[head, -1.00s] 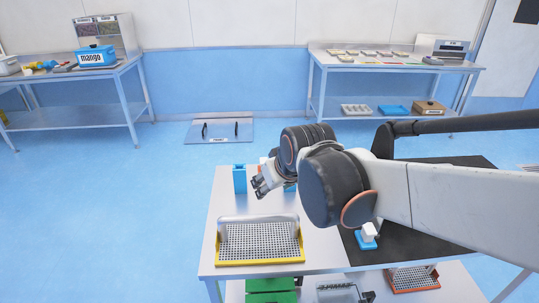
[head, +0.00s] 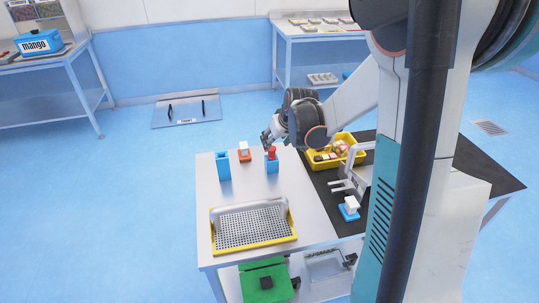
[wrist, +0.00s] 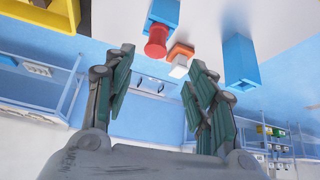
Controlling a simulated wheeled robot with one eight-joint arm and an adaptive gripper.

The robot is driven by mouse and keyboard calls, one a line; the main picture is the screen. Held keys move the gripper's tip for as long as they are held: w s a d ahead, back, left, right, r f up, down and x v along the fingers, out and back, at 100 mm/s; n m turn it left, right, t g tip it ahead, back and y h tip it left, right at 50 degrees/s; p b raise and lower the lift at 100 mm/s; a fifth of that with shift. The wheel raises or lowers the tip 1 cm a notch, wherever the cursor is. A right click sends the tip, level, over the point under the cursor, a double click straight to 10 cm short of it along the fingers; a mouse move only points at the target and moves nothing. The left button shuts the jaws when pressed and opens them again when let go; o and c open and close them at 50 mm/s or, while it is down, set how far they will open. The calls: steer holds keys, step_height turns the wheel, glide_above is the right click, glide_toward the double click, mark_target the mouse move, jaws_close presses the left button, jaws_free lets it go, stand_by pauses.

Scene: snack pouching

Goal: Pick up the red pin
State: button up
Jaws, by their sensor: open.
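The red pin (head: 271,153) stands in a small blue holder (head: 272,165) near the far edge of the steel table. In the wrist view, the red pin (wrist: 156,40) sticks out of the blue holder (wrist: 165,10), just beyond my fingertips. My gripper (head: 266,138) is close above and slightly left of the pin in the head view. In the wrist view, my gripper (wrist: 158,64) is open with nothing between its fingers.
A taller blue block (head: 223,167) and an orange piece with a white top (head: 244,152) stand left of the holder. A yellow bin (head: 350,160) with items is to the right. A yellow-edged perforated tray (head: 254,247) lies in front.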

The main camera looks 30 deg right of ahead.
mark_target(272, 148)
steer(key=shift+d+b+x, duration=0.15)
steer(key=shift+b+x, duration=0.65)
steer(key=shift+x, duration=1.55)
steer(key=shift+d+b+x, duration=0.15)
steer(key=shift+b+x, duration=0.65)
steer(key=shift+x, duration=1.5)
steer(key=shift+s, duration=0.1)
steer(key=shift+r, duration=0.1)
steer(key=shift+c, duration=0.6)
jaws_close()
